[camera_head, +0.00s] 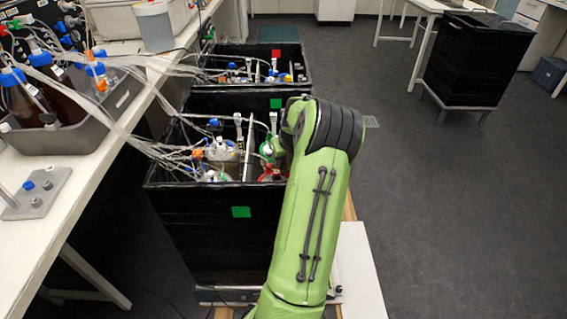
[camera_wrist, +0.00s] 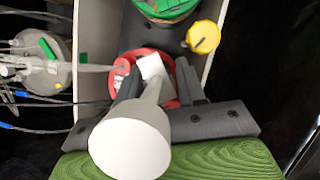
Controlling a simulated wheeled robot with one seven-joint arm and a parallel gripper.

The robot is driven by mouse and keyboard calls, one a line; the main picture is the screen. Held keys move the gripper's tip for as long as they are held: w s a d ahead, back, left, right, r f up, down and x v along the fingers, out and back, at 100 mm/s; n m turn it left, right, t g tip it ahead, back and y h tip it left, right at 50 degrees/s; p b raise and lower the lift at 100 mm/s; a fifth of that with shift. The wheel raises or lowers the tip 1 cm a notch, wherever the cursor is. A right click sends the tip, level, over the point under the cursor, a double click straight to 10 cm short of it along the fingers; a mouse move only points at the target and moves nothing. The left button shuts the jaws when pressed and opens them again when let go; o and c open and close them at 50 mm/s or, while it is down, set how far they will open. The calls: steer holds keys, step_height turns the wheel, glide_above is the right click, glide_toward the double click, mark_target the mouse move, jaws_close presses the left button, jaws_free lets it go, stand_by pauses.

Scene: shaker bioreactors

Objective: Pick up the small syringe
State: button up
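A white syringe-like piece (camera_wrist: 130,148) with a round, wide end fills the lower middle of the wrist view. It narrows away from the camera toward the space between my gripper's fingers (camera_wrist: 160,84). The two dark fingers stand apart on either side of its narrow part, and a gap shows at the right finger, so my gripper looks open around it. In the head view, a pale upright syringe (camera_head: 273,122) stands by the end of my arm, at the right of the nearer black box (camera_head: 215,215). My fingers are hidden there.
A red ring-shaped cap (camera_wrist: 172,103) lies below the fingers, with a green lid (camera_wrist: 165,8) and a yellow cap (camera_wrist: 203,37) beyond. Another pale upright piece (camera_head: 250,135) and tubing stand left of my arm. A second black box (camera_head: 250,65) is behind; open floor lies right.

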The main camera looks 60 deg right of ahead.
jaws_close()
step_height(320, 180, up, 10)
steer(key=p, duration=0.4)
stand_by(0.8)
